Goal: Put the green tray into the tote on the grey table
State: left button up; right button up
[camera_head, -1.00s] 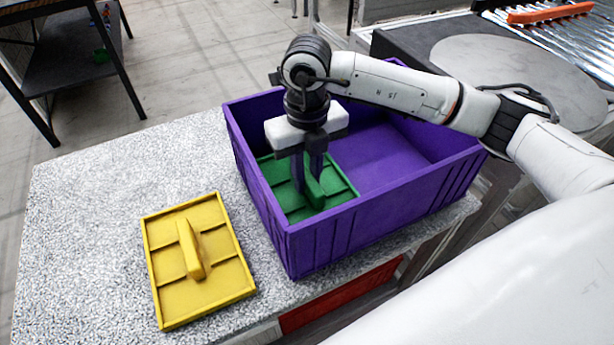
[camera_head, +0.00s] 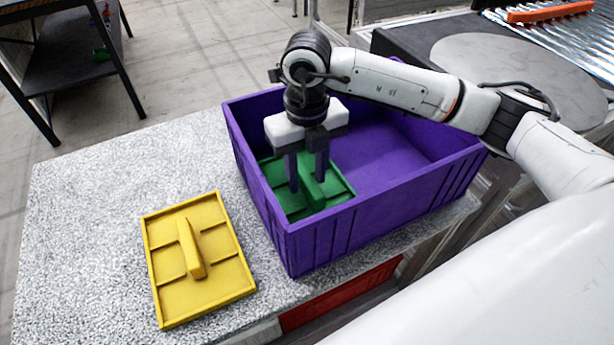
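The green tray (camera_head: 328,191) lies inside the purple tote (camera_head: 360,232), on its floor at the left end. The tote stands on the grey speckled table (camera_head: 110,175). My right gripper (camera_head: 306,183) points down over the tray. Its two fingers are spread apart on either side of the tray's upright handle, with a gap showing, so it is open. Part of the tray is hidden behind the fingers and the tote's near wall. My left gripper is not in view.
A yellow tray (camera_head: 215,275) with a raised handle lies on the table left of the tote. The right part of the tote is empty. A dark shelf unit (camera_head: 75,60) stands at the back left. A round grey plate (camera_head: 520,78) and a roller conveyor (camera_head: 570,40) are at the right.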

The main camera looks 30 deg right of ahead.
aim_at(307, 178)
notch_tip(307, 178, up, 11)
jog(key=shift+b, duration=0.35)
